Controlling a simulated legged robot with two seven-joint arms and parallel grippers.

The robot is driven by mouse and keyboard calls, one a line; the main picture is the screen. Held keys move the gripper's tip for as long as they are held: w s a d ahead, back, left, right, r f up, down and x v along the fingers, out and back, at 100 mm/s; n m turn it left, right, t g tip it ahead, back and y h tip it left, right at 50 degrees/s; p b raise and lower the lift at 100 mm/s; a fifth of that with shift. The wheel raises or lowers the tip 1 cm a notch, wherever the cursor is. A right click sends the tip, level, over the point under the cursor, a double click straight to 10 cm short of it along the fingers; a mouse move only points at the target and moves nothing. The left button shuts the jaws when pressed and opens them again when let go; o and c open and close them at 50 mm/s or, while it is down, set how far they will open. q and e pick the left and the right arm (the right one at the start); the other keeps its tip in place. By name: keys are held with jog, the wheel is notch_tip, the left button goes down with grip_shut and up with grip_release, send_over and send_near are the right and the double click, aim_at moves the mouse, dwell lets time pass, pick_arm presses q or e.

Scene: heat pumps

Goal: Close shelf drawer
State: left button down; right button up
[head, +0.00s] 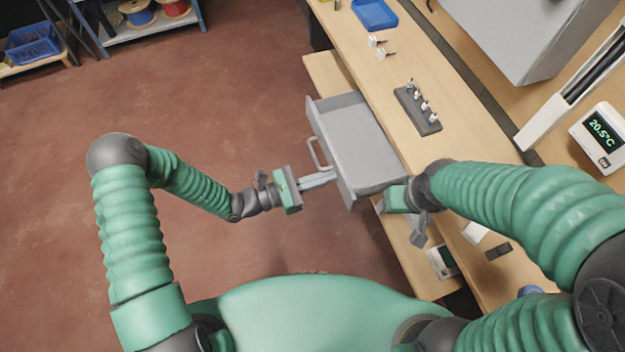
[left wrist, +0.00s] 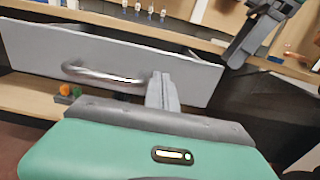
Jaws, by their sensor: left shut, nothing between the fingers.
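A grey drawer (head: 358,143) stands pulled out from under the wooden workbench, and its inside looks empty. Its front panel with a curved metal handle (head: 318,154) faces my left arm. My left gripper (head: 332,178) is shut and empty, with its fingertips at the drawer front beside the handle; I cannot tell if they touch. In the left wrist view the fingers (left wrist: 162,90) point at the front panel (left wrist: 200,78), just right of the handle (left wrist: 100,76). My right gripper (head: 419,232) is near the drawer's near side, and its jaws are unclear.
The workbench top (head: 440,160) holds a dark rack (head: 417,110) with several small parts and a blue tray (head: 374,14). A thermostat reading 20.5°C (head: 603,137) is at the right. Shelves with spools and a blue crate (head: 33,43) stand far left. The red floor is clear.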

aim_at(383, 165)
pick_arm(q)
jog(key=x, duration=1.7)
jog(key=shift+s+f, duration=0.1)
jog(key=shift+r, duration=0.25)
